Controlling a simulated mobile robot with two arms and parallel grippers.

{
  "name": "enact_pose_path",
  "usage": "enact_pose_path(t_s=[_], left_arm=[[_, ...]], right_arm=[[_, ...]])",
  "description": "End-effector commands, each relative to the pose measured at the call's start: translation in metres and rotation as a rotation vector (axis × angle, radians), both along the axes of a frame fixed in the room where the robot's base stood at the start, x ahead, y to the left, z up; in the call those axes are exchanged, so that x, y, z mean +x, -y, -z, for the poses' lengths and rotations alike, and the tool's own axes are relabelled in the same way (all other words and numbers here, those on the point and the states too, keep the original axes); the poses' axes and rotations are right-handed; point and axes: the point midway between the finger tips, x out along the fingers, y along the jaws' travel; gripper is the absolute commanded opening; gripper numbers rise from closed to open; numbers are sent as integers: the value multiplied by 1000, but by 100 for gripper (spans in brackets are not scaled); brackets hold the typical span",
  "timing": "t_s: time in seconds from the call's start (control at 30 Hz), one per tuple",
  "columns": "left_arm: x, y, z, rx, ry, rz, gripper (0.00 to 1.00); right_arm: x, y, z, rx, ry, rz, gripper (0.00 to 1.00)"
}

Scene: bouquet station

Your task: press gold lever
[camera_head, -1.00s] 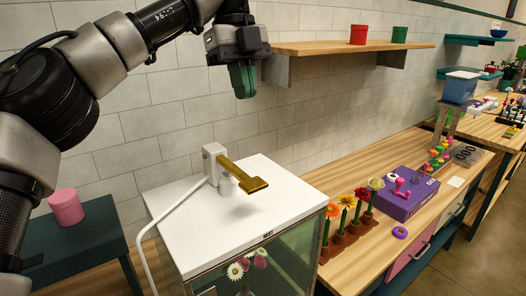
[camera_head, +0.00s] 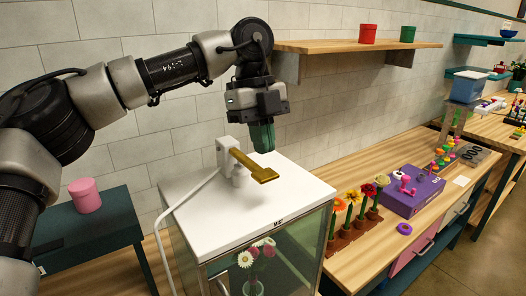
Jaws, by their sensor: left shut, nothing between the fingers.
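The gold lever (camera_head: 254,166) sticks out from a white bracket (camera_head: 229,152) on top of a white-topped glass cabinet (camera_head: 205,235). Its wider flat end points to the lower right. My left gripper (camera_head: 263,148) is shut and empty, with green fingers pointing down. In the picture its fingertips are just above and behind the lever's flat end, with a small gap between them. My right gripper is not in view.
A wooden shelf (camera_head: 340,46) with a red pot (camera_head: 368,34) and a green pot (camera_head: 407,34) is on the wall behind my left gripper. A pink canister (camera_head: 85,195) stands on a dark table at left. Flowers in a holder and a purple box (camera_head: 412,192) are on the bench at right.

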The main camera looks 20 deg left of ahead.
Motion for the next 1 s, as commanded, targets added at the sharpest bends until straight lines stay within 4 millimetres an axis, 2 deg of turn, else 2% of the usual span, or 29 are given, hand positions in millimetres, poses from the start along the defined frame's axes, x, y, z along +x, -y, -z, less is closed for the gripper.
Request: enact_pose_path(t_s=[0.03, 0.2, 0.4, 0.67, 0.77, 1.0], left_arm=[[0, -1, 5, 2, -4, -1, 0], [1, -1, 26, 1, -1, -2, 0], [1, 0, 35, 0, 0, -1, 0], [1, 0, 35, 1, 0, -1, 0], [0, 0, 41, 15, 11, 1, 0], [-2, 3, 69, 131, 101, 3, 0]], right_arm=[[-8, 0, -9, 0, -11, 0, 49], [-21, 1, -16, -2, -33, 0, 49], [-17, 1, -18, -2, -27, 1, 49], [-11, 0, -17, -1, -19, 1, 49], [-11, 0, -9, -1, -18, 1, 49], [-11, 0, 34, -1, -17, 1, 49]])
